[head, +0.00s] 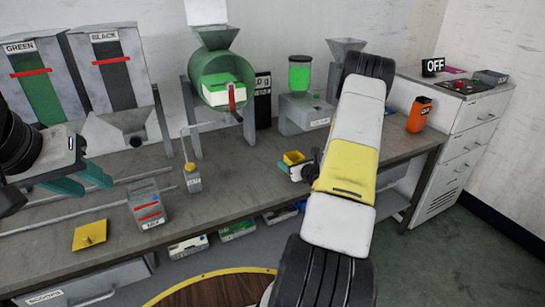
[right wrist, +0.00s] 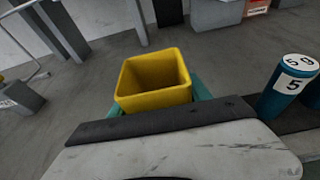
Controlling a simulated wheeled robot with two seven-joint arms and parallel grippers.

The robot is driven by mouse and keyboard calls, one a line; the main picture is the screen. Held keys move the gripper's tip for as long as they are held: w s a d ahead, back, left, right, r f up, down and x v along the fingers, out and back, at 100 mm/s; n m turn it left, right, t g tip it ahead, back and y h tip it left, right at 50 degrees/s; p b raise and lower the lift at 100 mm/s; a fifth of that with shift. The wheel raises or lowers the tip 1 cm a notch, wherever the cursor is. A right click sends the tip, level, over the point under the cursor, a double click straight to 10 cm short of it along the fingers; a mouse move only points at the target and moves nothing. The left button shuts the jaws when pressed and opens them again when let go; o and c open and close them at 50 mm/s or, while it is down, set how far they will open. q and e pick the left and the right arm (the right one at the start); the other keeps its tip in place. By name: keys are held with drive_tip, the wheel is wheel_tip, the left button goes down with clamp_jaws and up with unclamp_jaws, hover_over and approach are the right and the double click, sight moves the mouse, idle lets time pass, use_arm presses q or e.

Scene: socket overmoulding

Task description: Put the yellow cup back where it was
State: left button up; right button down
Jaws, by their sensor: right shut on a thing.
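The yellow cup (head: 293,157) is a small, square, open-topped cup, upright over the bench near the middle of the head view. It also fills the middle of the right wrist view (right wrist: 152,88) and looks empty. My right gripper (head: 287,167) has teal fingers shut on the cup's sides; the arm hides part of it. I cannot tell whether the cup touches the bench. My left gripper (head: 80,181) is at the left over the bench, its teal fingers apart and empty, far from the cup.
A blue cylinder marked 50 (right wrist: 290,85) stands right of the cup. The green drum machine (head: 215,88) is behind. An orange bottle (head: 419,115) stands right.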

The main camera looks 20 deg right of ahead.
sight(290, 157)
drive_tip(key=w, duration=0.2)
drive_tip(key=w+d, duration=0.1)
drive_tip(key=w, duration=0.1)
drive_tip(key=shift+d+f, duration=0.2)
drive_tip(key=shift+w+d+f, duration=0.1)
drive_tip(key=shift+w+f, duration=0.1)
wheel_tip(290, 157, down, 3)
drive_tip(key=shift+f, duration=0.1)
drive_tip(key=shift+c, duration=2.4)
unclamp_jaws()
drive_tip(key=shift+f, duration=0.1)
